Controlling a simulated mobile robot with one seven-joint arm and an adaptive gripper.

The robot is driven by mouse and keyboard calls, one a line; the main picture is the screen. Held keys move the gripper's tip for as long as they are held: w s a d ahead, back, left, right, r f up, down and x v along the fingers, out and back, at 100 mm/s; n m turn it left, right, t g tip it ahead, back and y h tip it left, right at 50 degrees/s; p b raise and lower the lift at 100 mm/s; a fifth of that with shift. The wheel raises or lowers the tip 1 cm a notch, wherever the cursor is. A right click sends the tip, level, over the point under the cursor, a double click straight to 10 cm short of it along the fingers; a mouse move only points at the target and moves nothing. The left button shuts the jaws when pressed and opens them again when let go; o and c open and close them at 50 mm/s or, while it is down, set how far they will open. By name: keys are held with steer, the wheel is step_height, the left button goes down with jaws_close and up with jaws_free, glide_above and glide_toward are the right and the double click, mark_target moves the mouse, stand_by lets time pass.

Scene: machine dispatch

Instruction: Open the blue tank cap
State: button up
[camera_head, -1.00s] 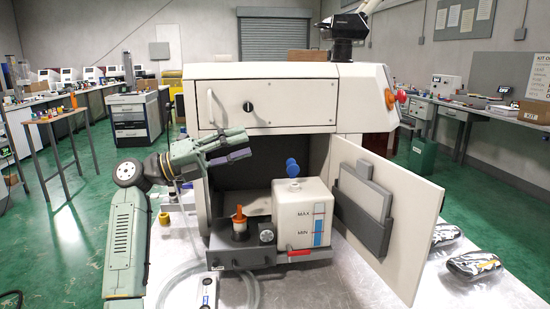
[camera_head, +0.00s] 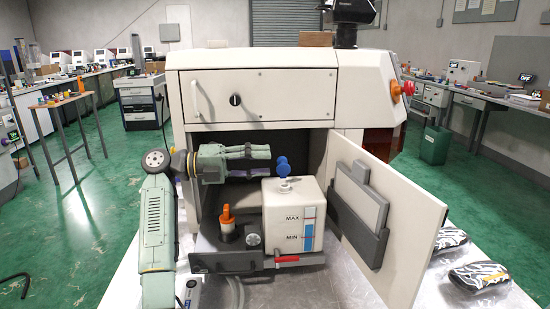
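The blue tank cap (camera_head: 283,166) sits on top of the white tank (camera_head: 280,212), which has MAX and MIN marks and a blue level strip. The tank stands on a dark tray at the front of the machine's open lower compartment. My gripper (camera_head: 271,161) is green with purple parts. It points right, with its fingertips just left of the cap and at about its height. A gap to the cap seems to remain, but depth is hard to judge. The fingers lie nearly edge-on, one above the other, and nothing shows between them.
The machine's door (camera_head: 385,215) stands open on the right. A red lever (camera_head: 287,259) is at the tank's lower front. Two patterned objects (camera_head: 478,275) lie on the table at right.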

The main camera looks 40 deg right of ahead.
mark_target(283, 165)
steer(key=shift+p+x, duration=0.55)
steer(key=shift+x, duration=1.6)
steer(key=shift+w, duration=0.1)
steer(key=shift+c, duration=0.4)
jaws_close()
